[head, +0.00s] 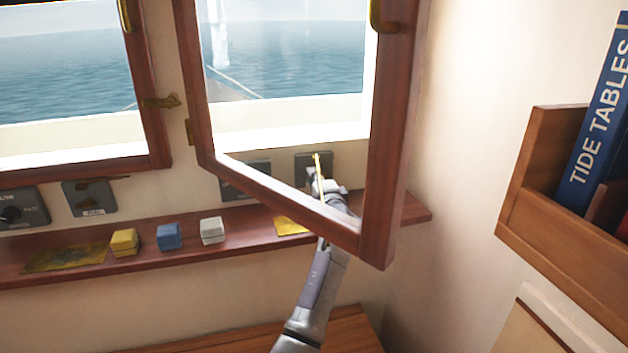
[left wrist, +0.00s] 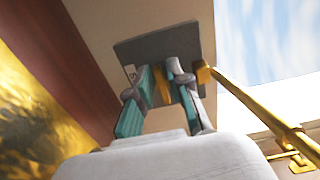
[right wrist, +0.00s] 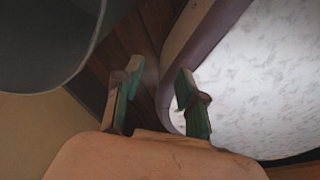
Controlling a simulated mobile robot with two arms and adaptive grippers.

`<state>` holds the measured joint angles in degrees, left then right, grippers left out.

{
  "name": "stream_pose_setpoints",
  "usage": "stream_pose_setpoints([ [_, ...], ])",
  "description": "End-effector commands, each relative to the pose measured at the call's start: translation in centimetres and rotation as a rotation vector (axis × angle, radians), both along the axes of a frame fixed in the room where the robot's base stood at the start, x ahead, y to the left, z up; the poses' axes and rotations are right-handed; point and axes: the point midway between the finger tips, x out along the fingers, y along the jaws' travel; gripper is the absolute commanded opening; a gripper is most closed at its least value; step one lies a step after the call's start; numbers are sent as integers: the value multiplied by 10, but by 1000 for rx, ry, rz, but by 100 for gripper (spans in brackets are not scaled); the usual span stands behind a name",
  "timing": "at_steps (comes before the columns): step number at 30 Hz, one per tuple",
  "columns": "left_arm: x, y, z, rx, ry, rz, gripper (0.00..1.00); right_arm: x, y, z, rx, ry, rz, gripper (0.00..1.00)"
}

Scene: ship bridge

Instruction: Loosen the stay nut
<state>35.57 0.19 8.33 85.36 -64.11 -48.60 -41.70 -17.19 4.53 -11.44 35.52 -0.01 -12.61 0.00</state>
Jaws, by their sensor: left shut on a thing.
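The stay nut (left wrist: 173,76), a small brass piece in front of a dark plate (left wrist: 135,48), sits between the fingers of my left gripper (left wrist: 163,92), which is shut on it. A long brass stay rod (left wrist: 262,108) runs from beside the nut to the lower right. In the head view my left gripper (head: 325,184) is at the sill, seen through the open window, with a thin brass piece (head: 317,163) at its tip. My right gripper (right wrist: 156,88) is open and empty in the right wrist view, outside the head view.
The open window's wooden frame (head: 377,150) stands out in front of my left gripper. Yellow, blue (head: 169,237) and white small boxes stand on the narrow wooden shelf (head: 60,273). A book rack (head: 556,230) is on the right wall.

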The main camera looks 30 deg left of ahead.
Motion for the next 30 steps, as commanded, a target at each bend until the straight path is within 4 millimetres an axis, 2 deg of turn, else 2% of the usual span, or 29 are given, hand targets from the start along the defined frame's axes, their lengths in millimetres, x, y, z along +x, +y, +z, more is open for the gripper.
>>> stream_pose_setpoints([
  [4, 0, 0, -3, -3, 5, 1, 0, 0, 0, 0, 0, 0, 0, 40],
  [5, 0, 0, -3, -3, 5, 1, 20, 0, 0, 0, 0, 0, 0, 40],
  [9, 0, 0, -2, -3, 5, 0, 43, 0, 0, 0, 0, 0, 1, 40],
  [20, -2, -3, -1, 0, 1, -1, 43, 0, -3, 0, -3, 0, 3, 40],
  [25, -18, -21, -1, -2, 1, -1, 43, 0, -2, 0, -2, 0, 2, 40],
  [30, -42, -50, -2, -3, 1, -3, 43, 0, -1, 0, -1, 0, 1, 40],
])
